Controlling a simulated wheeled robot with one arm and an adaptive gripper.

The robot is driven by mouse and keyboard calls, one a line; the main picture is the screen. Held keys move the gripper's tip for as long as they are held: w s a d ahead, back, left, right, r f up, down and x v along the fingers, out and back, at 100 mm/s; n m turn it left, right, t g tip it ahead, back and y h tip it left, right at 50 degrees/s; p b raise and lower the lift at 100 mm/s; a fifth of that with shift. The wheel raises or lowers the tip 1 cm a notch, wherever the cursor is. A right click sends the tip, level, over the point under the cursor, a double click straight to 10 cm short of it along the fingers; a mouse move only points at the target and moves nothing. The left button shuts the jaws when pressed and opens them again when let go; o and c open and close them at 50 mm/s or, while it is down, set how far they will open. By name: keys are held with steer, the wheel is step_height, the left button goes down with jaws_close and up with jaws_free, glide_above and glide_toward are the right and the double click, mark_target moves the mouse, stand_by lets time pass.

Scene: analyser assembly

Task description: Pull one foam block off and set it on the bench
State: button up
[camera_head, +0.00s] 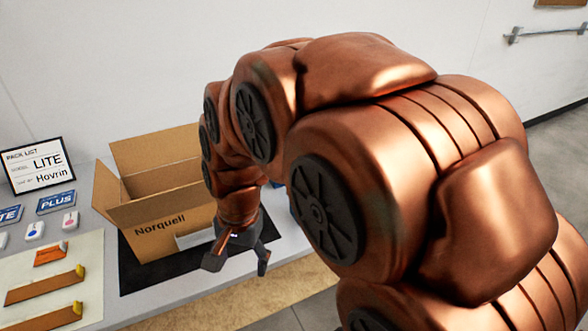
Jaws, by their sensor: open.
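No foam block can be made out for certain. My gripper (238,263) is open, pointing down at the front right of the open cardboard box (150,220) marked "Norquell". Its fingers are spread and nothing shows between them. A pale, flat-sided piece (193,240) shows just left of the gripper, at the box's right side; I cannot tell whether it is foam. My arm hides the box's right end and what lies behind it. The box's inside is mostly out of sight. The bench (215,293) runs under it all.
The box stands on a black mat (132,277). At left, a pale mat (92,291) holds several orange-brown pieces with yellow ends. Behind are a "LITE" sign (38,165), a blue "PLUS" card (56,202) and small white items. A bare bench strip runs along the front edge.

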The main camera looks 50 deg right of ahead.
steer(key=w+d+f+m+t, duration=0.1)
steer(key=w+d+m, duration=0.4)
steer(key=d+m, duration=0.4)
steer(key=w+d+f+m+t+h, duration=0.1)
steer(key=w+d+m, duration=0.3)
steer(key=d+m, duration=0.5)
steer(key=w+d+f+m+t+h, duration=0.1)
steer(key=w+d+m+t, duration=0.1)
steer(key=w+d+m, duration=0.3)
steer(key=shift+w+d+f+m, duration=0.1)
steer(key=shift+w+d+m, duration=0.1)
steer(key=shift+d+m, duration=1.2)
steer(key=shift+w+d+m, duration=0.15)
steer(key=shift+d+m, duration=0.85)
steer(key=shift+d, duration=0.8)
steer(key=shift+w+d+f, duration=0.1)
steer(key=shift+d+f, duration=0.1)
steer(key=shift+p+x, duration=0.7)
steer(key=shift+x, duration=3)
steer(key=shift+d, duration=0.1)
steer(key=c, duration=1.3)
steer(key=shift+r+p, duration=0.4)
steer(key=shift+r, duration=0.1)
